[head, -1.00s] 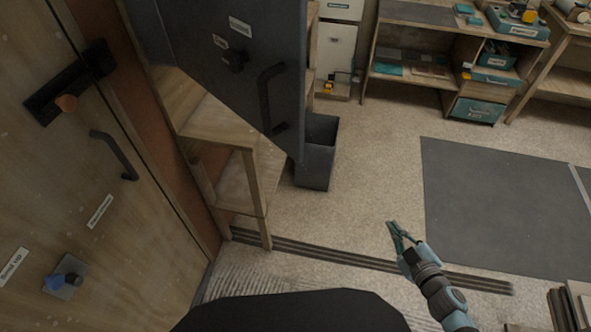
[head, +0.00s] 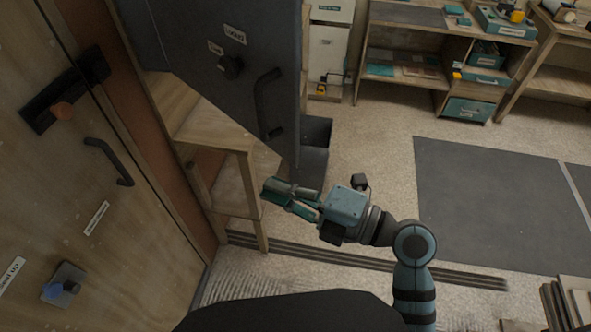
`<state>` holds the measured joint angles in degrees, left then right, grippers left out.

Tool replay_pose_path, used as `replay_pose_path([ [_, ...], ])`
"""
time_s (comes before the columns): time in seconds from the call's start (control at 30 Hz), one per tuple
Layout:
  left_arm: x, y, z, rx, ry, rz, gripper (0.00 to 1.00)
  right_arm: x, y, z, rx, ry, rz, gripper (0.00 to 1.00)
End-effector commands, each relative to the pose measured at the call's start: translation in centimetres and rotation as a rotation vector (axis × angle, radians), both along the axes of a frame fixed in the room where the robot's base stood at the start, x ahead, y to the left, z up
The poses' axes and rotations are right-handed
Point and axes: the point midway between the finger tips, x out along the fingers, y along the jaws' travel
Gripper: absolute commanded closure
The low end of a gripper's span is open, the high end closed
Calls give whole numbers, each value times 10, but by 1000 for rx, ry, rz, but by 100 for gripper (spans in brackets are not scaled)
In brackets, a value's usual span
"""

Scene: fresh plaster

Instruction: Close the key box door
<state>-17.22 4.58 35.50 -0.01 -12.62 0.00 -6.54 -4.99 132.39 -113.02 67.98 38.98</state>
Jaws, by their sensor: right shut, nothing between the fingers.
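The key box door is the dark grey panel (head: 190,50) at the top centre-left. The inside of the box is not visible. My right gripper (head: 268,193) is shut and empty. It points left, below the door's lower edge in the picture, and appears apart from it. My left gripper is not in view.
A wooden shelf (head: 236,150) stands behind and below the panel, with a grey bin (head: 314,150) beside it. A wooden door (head: 60,190) with a handle fills the left. Open floor with a grey mat (head: 490,205) lies at right.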

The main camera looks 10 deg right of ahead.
Motion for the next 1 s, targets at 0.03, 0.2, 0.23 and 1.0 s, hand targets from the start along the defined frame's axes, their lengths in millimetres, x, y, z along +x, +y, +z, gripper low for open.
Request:
replay_pose_path([
  [0.03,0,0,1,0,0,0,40,5,-2,0,-4,0,1,100],
  [0.2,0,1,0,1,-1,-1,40,19,-21,-1,-5,0,2,100],
  [0.23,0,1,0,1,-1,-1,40,21,-24,-1,-4,0,1,100],
  [1.0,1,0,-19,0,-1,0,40,44,-53,-5,-5,-1,68,100],
])
